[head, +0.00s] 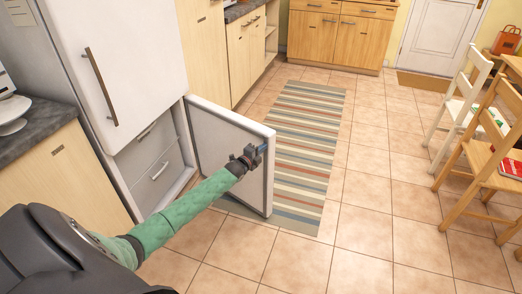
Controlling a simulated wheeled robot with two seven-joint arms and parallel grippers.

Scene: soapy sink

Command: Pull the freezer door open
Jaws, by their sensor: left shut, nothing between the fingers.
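The white fridge-freezer stands at the left. Its lower freezer door (225,143) is swung wide open, out over the floor. Inside the freezer compartment, drawer fronts (152,170) show. The upper fridge door (117,52) is closed, with a long handle (100,87). My left gripper (259,152) is at the inner face of the freezer door, close to its free edge; the fingers are shut with nothing seen between them. I cannot tell whether it touches the door. My right gripper is not in view.
A striped rug (300,130) lies on the tiled floor beyond the door. Wooden cabinets (340,35) stand at the back. A worktop (30,125) is at the left. Chairs (490,165) stand at the right. The tiled floor between door and chairs is clear.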

